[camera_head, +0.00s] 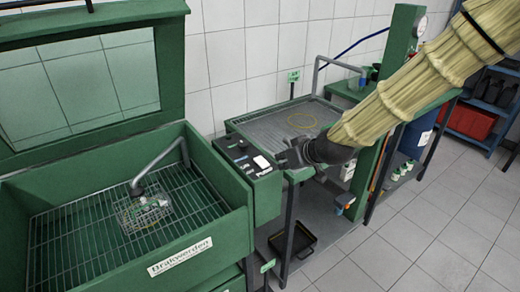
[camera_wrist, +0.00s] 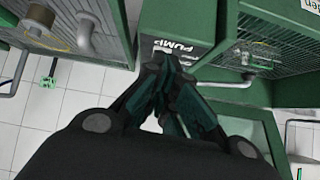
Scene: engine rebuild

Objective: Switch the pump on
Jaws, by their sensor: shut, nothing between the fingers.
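The control panel (camera_head: 243,158) is a black plate with small pale markings on top of a green box between the wash cabinet and the draining table. The wrist view shows its black face with a white PUMP label (camera_wrist: 174,47). My gripper (camera_head: 282,159) is at the right end of this panel, near a white piece on it (camera_head: 262,162). In the wrist view my gripper (camera_wrist: 167,68) has its fingers together, with tips just below the label. I cannot tell whether they touch the panel. The pump switch itself is hidden or too small to make out, so its position does not show.
The green wash cabinet (camera_head: 222,215) stands at left with its windowed lid raised and a wire basket (camera_head: 145,212) on its grate. The draining table (camera_head: 245,120) lies behind my gripper. A black tray (camera_head: 293,240) is below. Tiled floor at right is clear.

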